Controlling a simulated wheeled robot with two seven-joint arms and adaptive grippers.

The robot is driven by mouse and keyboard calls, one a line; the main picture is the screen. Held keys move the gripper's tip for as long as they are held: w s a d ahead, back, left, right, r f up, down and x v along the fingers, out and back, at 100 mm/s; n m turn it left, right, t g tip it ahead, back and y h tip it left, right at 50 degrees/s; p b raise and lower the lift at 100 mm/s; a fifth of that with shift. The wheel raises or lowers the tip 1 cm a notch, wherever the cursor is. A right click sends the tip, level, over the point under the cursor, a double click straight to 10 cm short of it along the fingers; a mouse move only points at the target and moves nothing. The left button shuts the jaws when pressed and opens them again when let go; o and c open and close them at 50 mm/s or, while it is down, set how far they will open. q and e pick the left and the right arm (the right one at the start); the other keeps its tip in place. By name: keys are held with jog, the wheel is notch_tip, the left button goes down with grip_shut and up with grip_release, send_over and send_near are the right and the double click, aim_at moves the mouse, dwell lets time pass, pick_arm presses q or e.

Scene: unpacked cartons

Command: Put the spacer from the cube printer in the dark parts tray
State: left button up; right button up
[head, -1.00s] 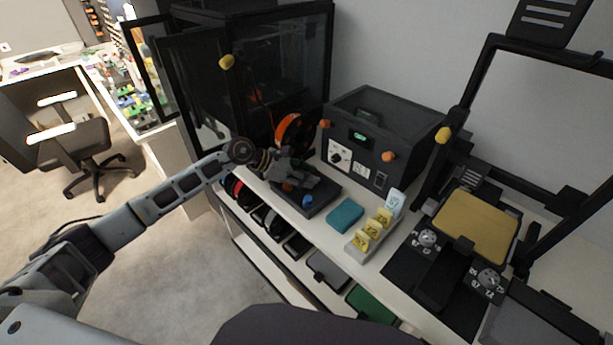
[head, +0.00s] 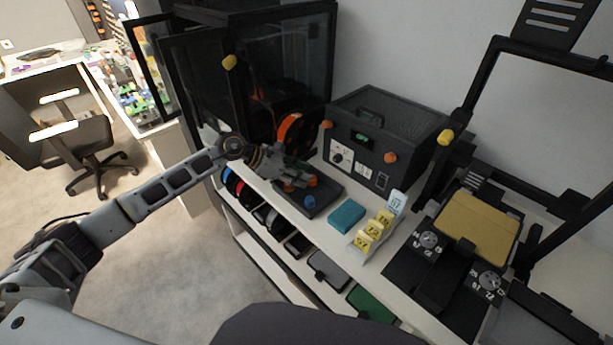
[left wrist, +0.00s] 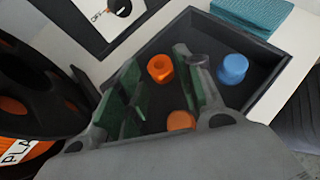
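The dark parts tray (head: 327,202) lies on the white bench. My left gripper (head: 297,177) is low over it, its fingers spread apart. In the left wrist view an orange ring-shaped piece (left wrist: 160,68) with a hole in its top sits in the tray (left wrist: 278,68), seen between the two fingers (left wrist: 165,88) with gaps beside it. A second orange piece (left wrist: 181,121) is nearer the palm, partly hidden by the gripper body. A blue round piece (left wrist: 232,69) stands outside the fingers. I cannot tell which orange piece is the spacer from the cube printer. My right gripper is out of view.
A tall black enclosure with open doors (head: 195,85) stands behind left, an orange spool (head: 294,131) beside it. A black box with orange knobs (head: 385,135) is behind the tray. A teal block (head: 346,215) and yellow numbered tags (head: 376,228) stand to the right.

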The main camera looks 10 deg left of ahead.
pick_arm(q)
jog(key=shift+v, duration=2.4)
